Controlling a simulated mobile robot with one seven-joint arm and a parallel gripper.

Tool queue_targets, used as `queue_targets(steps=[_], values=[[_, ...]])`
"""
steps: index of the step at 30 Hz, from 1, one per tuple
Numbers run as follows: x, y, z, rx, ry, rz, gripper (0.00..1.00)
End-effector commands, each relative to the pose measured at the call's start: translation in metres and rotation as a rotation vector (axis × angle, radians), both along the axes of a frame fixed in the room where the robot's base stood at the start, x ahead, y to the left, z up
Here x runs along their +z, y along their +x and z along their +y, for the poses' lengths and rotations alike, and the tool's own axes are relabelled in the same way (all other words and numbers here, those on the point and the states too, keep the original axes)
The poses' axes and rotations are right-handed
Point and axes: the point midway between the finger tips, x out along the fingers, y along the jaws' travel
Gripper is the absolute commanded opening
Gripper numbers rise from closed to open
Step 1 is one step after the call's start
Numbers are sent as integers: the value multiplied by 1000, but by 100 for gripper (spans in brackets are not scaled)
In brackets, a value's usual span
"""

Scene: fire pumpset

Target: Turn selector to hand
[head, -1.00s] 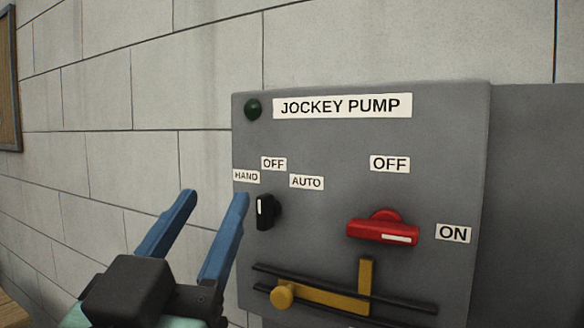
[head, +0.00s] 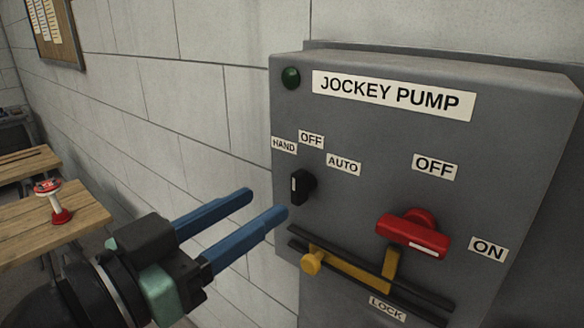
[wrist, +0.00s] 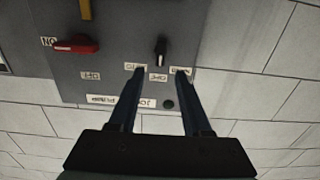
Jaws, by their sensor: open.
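The selector (head: 302,186) is a small black knob with a white mark, on the left side of the grey jockey pump panel (head: 350,130). The HAND label (head: 284,145), OFF label (head: 311,140) and AUTO label (head: 343,164) are above it. The knob stands roughly upright, its mark seemingly towards OFF. My gripper (head: 267,202) is open and empty, its blue fingers left of the knob in the head view. In the wrist view, which is upside down, the knob (wrist: 160,48) lies ahead of the gap between the fingertips (wrist: 160,72), apart from them.
A red switch handle (head: 413,235) sits on the right of the panel, at its ON label (head: 488,249). A yellow sliding bar (head: 350,268) on dark rails lies below the selector. A green lamp (head: 290,77) is at top left. Wooden tables (head: 60,222) stand far left.

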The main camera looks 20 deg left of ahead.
Motion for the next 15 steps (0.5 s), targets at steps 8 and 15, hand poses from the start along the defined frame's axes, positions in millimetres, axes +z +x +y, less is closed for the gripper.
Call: queue_targets(steps=[8,15], values=[[4,48,-20,-1,-1,1,49],[1,64,-26,2,-1,0,49]])
